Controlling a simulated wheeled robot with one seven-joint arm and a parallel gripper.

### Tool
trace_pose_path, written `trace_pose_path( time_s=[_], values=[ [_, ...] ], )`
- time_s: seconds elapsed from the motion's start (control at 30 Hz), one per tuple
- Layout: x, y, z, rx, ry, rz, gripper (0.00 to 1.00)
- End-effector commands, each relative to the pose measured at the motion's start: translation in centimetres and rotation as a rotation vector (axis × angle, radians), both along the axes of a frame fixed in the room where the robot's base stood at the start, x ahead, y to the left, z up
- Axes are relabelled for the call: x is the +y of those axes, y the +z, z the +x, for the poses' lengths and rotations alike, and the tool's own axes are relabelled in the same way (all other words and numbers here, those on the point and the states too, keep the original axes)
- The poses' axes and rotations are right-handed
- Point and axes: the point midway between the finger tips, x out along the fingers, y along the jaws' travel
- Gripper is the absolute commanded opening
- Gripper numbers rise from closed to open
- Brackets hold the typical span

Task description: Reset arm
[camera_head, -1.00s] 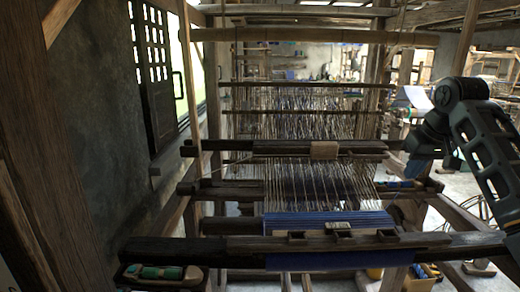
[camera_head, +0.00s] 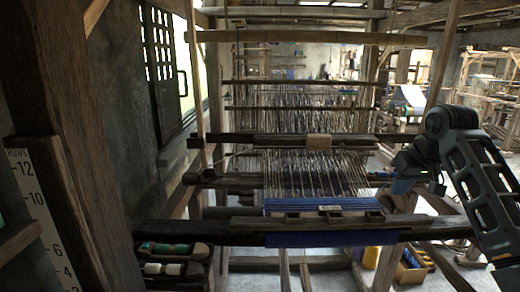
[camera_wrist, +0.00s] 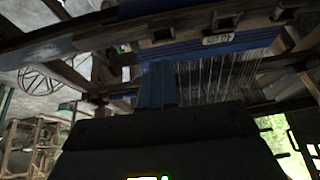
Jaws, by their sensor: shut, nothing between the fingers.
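My arm shows at the right of the head view, bent at an elbow, with its end beside the right end of the loom's front beam. My gripper (camera_wrist: 157,86) shows in the wrist view as two blue-grey fingers close together, shut with nothing between them. In the head view the fingers are small and partly hidden by the arm. The loom's front beam (camera_head: 260,240) crosses the head view, with blue cloth (camera_head: 318,206) over it. In the wrist view the blue cloth (camera_wrist: 190,48) and warp threads lie beyond the fingertips, apart from them as far as I can tell.
A white number scale (camera_head: 42,215) is on a post at far left.

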Motion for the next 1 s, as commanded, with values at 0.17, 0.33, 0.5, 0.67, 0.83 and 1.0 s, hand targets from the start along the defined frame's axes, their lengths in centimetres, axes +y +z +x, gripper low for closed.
trace_pose_path(
  time_s=[0.17, 0.33, 0.5, 0.67, 0.83, 1.0],
  values=[
    [2.0, -3.6, -0.6, -0.035, 0.009, 0.03, 0.0],
    [4.7, -8.1, -1.8, -0.084, 0.015, 0.071, 0.0],
    [8.3, -14.0, -4.6, -0.158, 0.01, 0.125, 0.0],
    [11.4, -18.8, -8.3, -0.233, -0.007, 0.168, 0.0],
    [14.0, -22.8, -13.3, -0.306, -0.036, 0.201, 0.0],
    [15.9, -25.7, -19.0, -0.376, -0.069, 0.217, 0.0]
  ],
)
